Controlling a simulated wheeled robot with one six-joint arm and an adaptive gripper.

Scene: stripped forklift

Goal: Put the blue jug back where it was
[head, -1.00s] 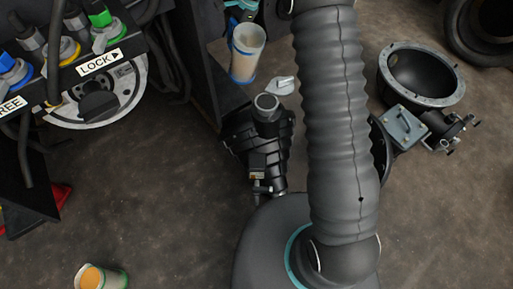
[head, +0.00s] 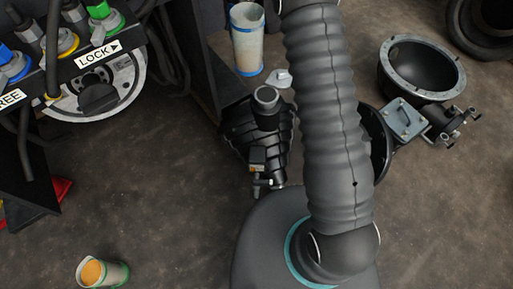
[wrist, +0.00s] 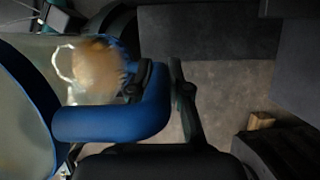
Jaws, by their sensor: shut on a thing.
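The blue jug (wrist: 112,120) fills the left of the wrist view, very close to the camera. It has a translucent body and a thick blue rim and handle. My gripper (wrist: 162,85) is shut on its blue handle, with one dark finger on each side. In the head view my arm runs up out of the top of the picture, so the gripper and held jug are not seen there. The jug's base and what lies under it are hidden.
A pale translucent container with blue bands (head: 247,45) stands beyond my arm. A cup with orange contents (head: 103,271) stands on the floor at lower left. A black bellows part (head: 255,135) and a round metal housing (head: 422,70) lie near my arm. Floor at lower right is clear.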

